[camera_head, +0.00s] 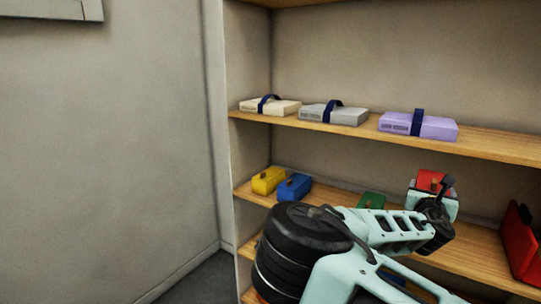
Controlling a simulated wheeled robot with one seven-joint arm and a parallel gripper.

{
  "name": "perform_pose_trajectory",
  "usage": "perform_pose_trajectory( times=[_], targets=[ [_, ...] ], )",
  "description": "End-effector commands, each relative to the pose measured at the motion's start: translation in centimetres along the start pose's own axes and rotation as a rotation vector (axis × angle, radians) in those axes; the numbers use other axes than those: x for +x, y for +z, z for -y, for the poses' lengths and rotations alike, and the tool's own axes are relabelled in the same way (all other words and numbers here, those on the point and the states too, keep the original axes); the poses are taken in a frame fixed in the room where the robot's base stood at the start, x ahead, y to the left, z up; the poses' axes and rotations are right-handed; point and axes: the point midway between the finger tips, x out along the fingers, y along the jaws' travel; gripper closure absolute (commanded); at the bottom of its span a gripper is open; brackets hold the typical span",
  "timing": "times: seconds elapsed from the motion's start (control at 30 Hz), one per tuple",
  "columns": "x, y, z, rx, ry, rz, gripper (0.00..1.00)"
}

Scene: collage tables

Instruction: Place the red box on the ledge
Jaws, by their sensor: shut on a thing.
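A small red box (428,177) with a brownish knob or handle shows at the far end of my arm, in front of the right part of the middle shelf. My gripper (434,190) is shut on it, and the gripper body hides its lower part. I cannot tell whether the box touches the shelf. The wooden ledge of the middle shelf (473,252) runs behind and below my arm. A larger red object (522,243) stands on this shelf at the right edge, partly cut off.
The middle shelf also holds a yellow box (268,180), a blue box (293,187) and a green box (371,200), partly behind my arm. The upper shelf (490,143) carries cream (284,107), grey (347,116) and purple (435,127) cases with dark straps.

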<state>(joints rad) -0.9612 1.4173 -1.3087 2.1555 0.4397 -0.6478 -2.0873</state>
Motion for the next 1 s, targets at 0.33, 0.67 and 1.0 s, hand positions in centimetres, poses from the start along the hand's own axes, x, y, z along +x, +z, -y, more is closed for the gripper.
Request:
perform_pose_trajectory(
  times=[0.33,0.67,1.0],
  targets=[
    [-1.6,-4.8,-1.6,0.010,0.074,-0.002,0.47],
    [-5.3,-13.4,-3.3,0.022,0.199,-0.009,0.47],
    [-14.8,-28.5,-1.9,0.025,0.433,-0.010,0.47]
  ],
)
